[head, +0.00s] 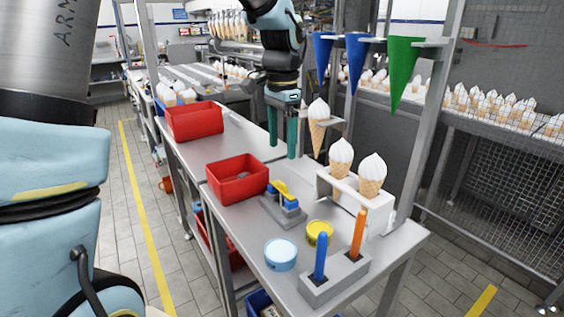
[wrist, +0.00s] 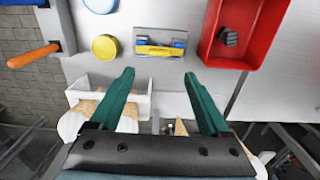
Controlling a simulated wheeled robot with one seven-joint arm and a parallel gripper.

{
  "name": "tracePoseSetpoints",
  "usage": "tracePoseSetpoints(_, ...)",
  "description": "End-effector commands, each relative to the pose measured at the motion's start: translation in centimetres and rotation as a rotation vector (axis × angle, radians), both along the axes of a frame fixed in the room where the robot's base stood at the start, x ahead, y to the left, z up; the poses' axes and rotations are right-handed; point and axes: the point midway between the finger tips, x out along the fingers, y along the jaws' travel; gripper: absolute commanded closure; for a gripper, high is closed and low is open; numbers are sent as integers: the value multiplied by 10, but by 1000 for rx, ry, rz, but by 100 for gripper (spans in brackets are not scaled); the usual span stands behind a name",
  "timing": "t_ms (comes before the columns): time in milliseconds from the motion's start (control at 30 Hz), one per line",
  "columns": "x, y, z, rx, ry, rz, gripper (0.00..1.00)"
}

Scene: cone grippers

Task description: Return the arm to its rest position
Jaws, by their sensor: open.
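My gripper (head: 283,131) hangs above the metal worktable (head: 228,138), with its two green fingers pointing down. It is open, and in the wrist view (wrist: 159,95) nothing shows between the fingers. An ice cream cone (head: 317,126) is just right of the gripper in the head view, apart from the fingers. Two more cones (head: 341,157) stand in the white holder (head: 327,187) farther right. The holder also shows in the wrist view (wrist: 141,104), partly behind the left finger.
Red bins (head: 238,190) (head: 194,133), a blue-and-yellow tool on a grey block (head: 283,204), a pale blue tub (head: 281,263), a yellow lid (head: 319,227) and a block with upright handles (head: 327,284) occupy the table. Blue and green hanging cones (head: 404,65) and a metal post (head: 423,125) stand at the right.

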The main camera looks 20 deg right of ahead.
Motion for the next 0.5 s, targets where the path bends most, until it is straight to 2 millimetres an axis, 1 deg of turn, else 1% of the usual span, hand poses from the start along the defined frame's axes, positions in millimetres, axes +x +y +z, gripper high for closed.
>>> tracePoseSetpoints(167,0,0,9,1,1,-1,20)
tracePoseSetpoints(500,0,0,10,1,1,-1,20)
